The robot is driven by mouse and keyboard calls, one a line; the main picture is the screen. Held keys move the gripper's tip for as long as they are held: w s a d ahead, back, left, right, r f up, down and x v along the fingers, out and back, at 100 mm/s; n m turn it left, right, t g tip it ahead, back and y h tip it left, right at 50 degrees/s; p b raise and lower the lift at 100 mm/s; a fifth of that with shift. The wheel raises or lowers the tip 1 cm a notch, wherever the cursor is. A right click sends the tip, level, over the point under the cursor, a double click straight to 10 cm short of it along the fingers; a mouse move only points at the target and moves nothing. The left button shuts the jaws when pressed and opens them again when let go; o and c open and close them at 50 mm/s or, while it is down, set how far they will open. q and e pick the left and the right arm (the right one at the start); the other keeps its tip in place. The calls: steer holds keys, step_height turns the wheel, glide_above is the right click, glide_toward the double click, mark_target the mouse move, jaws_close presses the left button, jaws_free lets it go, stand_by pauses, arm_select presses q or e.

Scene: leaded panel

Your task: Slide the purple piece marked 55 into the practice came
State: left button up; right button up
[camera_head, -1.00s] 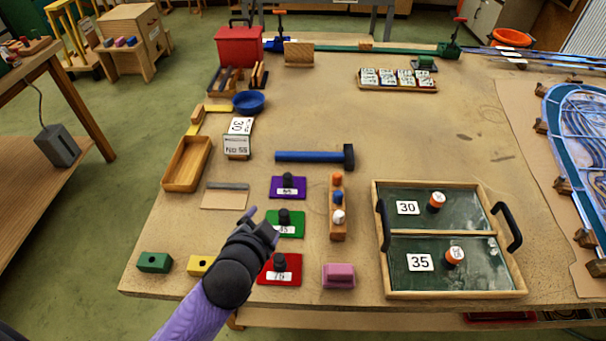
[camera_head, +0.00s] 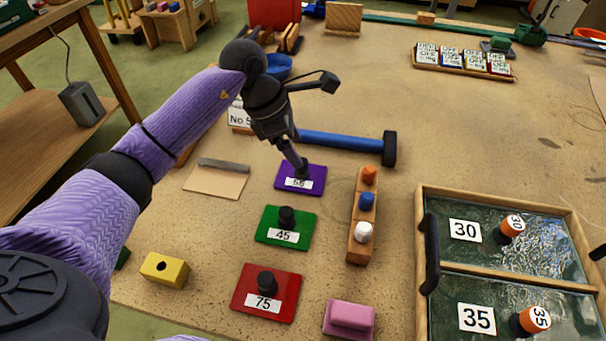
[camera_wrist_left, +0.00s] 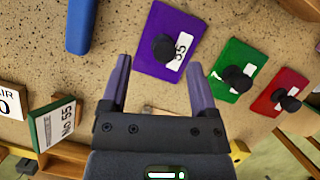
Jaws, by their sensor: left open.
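The purple piece (camera_head: 314,181) marked 55 lies flat on the table with a black knob on top; in the left wrist view the purple piece (camera_wrist_left: 160,22) lies ahead of the fingers. My left gripper (camera_head: 299,163) reaches down at its knob in the head view, partly hiding it. In the left wrist view my left gripper (camera_wrist_left: 159,80) is open, with nothing between its fingers. A beige board with a grey strip (camera_head: 223,165) along its far edge, likely the practice came, lies left of the purple piece. My right gripper is not in view.
The green piece (camera_head: 272,236) marked 45 and red piece (camera_head: 248,302) marked 75 lie nearer. A blue-handled hammer (camera_head: 345,140) lies just beyond the purple piece. A wooden block with coloured pegs (camera_head: 355,245) stands right, before a framed tray (camera_head: 428,200).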

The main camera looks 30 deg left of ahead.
mark_target(301, 171)
arm_select(q)
steer(key=x, duration=0.4)
steer(key=shift+s+b, duration=0.3)
steer(key=shift+b, duration=0.05)
steer(key=shift+w+d+f, duration=0.1)
steer(key=shift+f, duration=0.25)
jaws_close()
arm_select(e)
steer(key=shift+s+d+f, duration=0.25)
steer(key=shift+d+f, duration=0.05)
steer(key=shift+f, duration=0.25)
